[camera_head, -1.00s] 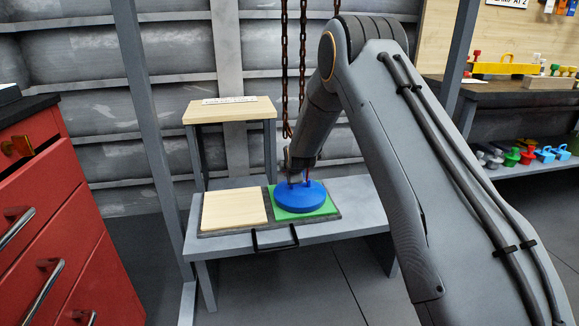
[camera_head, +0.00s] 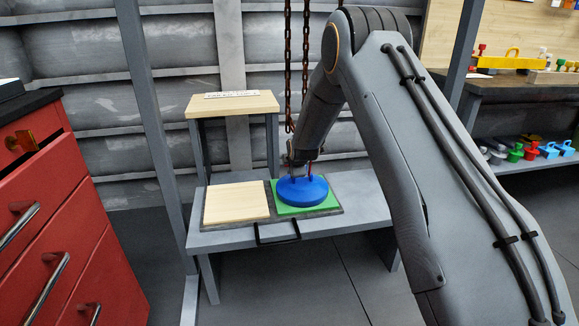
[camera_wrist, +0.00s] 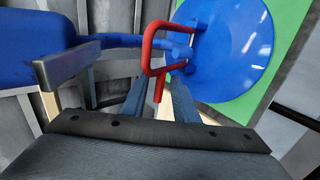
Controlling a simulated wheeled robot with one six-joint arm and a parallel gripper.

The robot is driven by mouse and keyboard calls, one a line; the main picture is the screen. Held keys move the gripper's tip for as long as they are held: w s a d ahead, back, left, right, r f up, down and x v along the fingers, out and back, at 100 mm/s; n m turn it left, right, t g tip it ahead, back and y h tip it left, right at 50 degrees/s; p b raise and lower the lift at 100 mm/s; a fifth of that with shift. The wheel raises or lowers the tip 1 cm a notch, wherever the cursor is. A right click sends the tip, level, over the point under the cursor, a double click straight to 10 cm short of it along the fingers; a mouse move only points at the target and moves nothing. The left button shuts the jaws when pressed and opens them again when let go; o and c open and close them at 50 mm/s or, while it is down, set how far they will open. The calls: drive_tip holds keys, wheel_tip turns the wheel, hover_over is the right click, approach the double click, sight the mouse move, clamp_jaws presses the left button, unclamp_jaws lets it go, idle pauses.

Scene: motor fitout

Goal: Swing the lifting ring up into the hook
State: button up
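The blue round load (camera_head: 302,190) lies on the green pad (camera_head: 335,202) of the low bench; it also shows in the wrist view (camera_wrist: 228,60). The red lifting ring (camera_wrist: 153,50) stands out from the load's blue post in the wrist view. My gripper (camera_wrist: 160,98) is just above the load. Its two fingers appear apart, with the ring's free end between them and gaps beside it. A blue curved part (camera_wrist: 110,41), perhaps the hook, reaches from the left toward the ring; I cannot tell whether they touch. In the head view my arm hides the hook area.
Rusty chains (camera_head: 289,70) hang just behind my gripper. A wooden pad (camera_head: 236,202) lies left of the load. A wood-topped stool (camera_head: 232,103) stands behind the bench. A red drawer cabinet (camera_head: 60,230) is at left, and a workbench (camera_head: 520,95) at right.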

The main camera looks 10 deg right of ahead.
drive_tip(key=p+v, duration=0.1)
drive_tip(key=v, duration=0.6)
drive_tip(key=shift+s+r+p, duration=0.25)
drive_tip(key=shift+p, duration=0.1)
drive_tip(key=shift+c, duration=0.4)
drive_tip(key=shift+f, duration=0.2)
drive_tip(key=c, duration=0.4)
wheel_tip(320, 180, down, 4)
drive_tip(key=m+t+b, duration=0.1)
drive_tip(key=m+b, duration=0.1)
drive_tip(key=m, duration=0.1)
drive_tip(key=shift+r+t, duration=0.15)
drive_tip(key=shift+t, duration=0.25)
clamp_jaws()
drive_tip(key=s+f+m+t+b, duration=0.5)
drive_tip(key=s+m+t+b, duration=0.5)
drive_tip(key=m, duration=0.5)
drive_tip(key=shift+g+y, duration=0.5)
drive_tip(key=shift+y, duration=0.1)
drive_tip(key=x, duration=0.4)
drive_tip(key=b+x, duration=0.1)
drive_tip(key=x, duration=0.7)
drive_tip(key=shift+d+r+b, duration=0.2)
drive_tip(key=shift+d+b, duration=0.05)
drive_tip(key=shift+b, duration=0.1)
